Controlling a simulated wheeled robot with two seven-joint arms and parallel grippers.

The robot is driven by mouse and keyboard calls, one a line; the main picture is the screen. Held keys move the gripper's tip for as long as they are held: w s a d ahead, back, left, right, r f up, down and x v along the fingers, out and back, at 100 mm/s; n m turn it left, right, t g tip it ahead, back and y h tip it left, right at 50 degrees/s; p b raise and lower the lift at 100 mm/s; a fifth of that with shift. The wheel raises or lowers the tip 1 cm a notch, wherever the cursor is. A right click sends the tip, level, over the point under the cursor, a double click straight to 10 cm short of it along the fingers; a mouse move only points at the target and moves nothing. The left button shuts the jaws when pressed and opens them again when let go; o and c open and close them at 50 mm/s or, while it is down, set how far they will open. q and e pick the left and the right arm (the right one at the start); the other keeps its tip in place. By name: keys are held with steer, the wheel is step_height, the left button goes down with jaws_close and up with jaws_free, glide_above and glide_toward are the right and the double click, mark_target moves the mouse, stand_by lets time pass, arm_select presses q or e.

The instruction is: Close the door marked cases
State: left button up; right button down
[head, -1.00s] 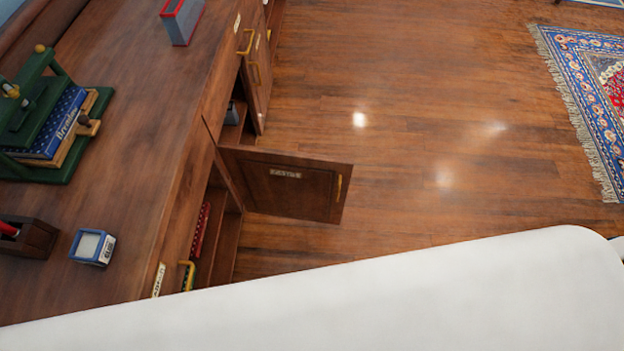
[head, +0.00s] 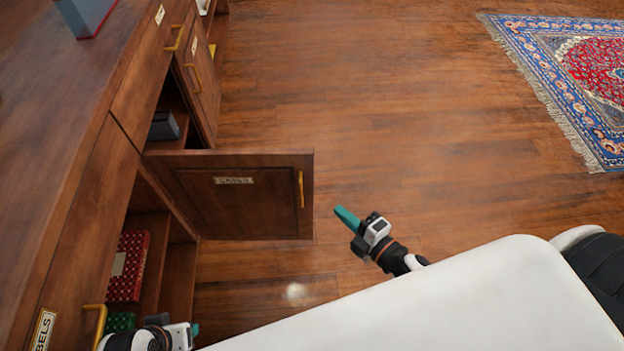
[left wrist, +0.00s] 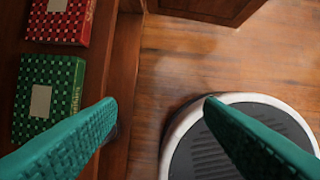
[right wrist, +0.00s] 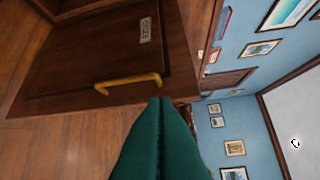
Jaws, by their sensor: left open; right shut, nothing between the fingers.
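The wooden door marked cases (head: 225,207) stands swung open in the head view, sticking out from the cabinet over the floor. Its label (head: 234,181) is near its top and its brass handle (head: 301,189) is near the free edge. My right gripper (head: 347,217) is shut and empty, just right of the door's free edge, apart from it in the head view. The right wrist view shows the door (right wrist: 80,55) and handle (right wrist: 128,82) just beyond the shut fingertips (right wrist: 165,103). My left gripper (left wrist: 162,102) is open and empty beside the cabinet's lower shelf.
A red box (head: 128,265) and a green box (left wrist: 45,95) lie inside the open cabinet. A dark box (head: 163,126) is in the compartment behind the door. Another door (head: 200,85) with a handle is farther along. A patterned rug (head: 580,80) lies right; the floor between is clear.

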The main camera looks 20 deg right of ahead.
step_height(320, 180, up, 4)
steer(key=a+n+y+b, duration=0.1)
steer(key=n+y, duration=0.1)
steer(key=n, duration=0.1)
glide_toward(297, 158)
steer(key=w+a, duration=0.3)
steer(key=w, duration=0.1)
arm_select(q)
steer(key=shift+b+v, duration=0.4)
steer(key=shift+v, duration=1.05)
arm_select(e)
steer(key=shift+w+f+t, duration=0.2)
steer(key=shift+w+t, duration=0.2)
steer(key=shift+w, duration=0.2)
arm_select(q)
steer(key=shift+s, duration=0.15)
arm_select(e)
steer(key=shift+w+d, duration=0.1)
steer(key=shift+d, duration=0.05)
